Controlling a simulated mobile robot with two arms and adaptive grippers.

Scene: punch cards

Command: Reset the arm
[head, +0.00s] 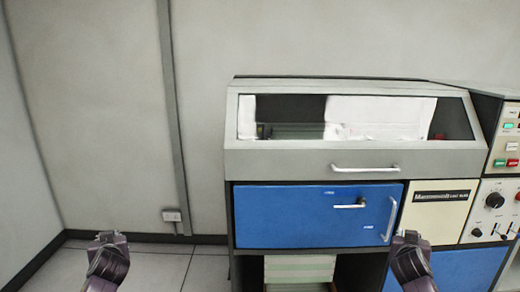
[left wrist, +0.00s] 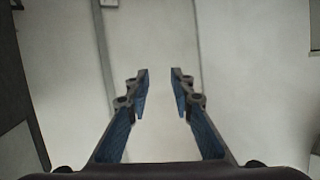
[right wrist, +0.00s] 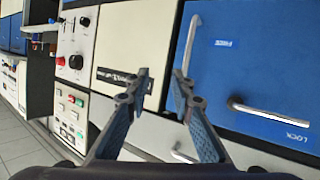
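My left gripper (head: 108,240) shows at the lower left of the head view, in front of the bare wall and tiled floor. In the left wrist view its fingers (left wrist: 160,74) are apart, with nothing between them. My right gripper (head: 411,240) shows at the lower right of the head view, in front of the blue panel's right edge. In the right wrist view its fingers (right wrist: 161,73) are apart and hold nothing. Whether either gripper touches anything cannot be told, but no contact shows.
A grey machine (head: 238,160) with a windowed lid stands ahead. Its blue panel (head: 285,220) has metal handles; striped stacked material (head: 300,268) lies below. A control panel (head: 495,205) with knobs and buttons is at right. The floor (head: 155,265) at left looks clear.

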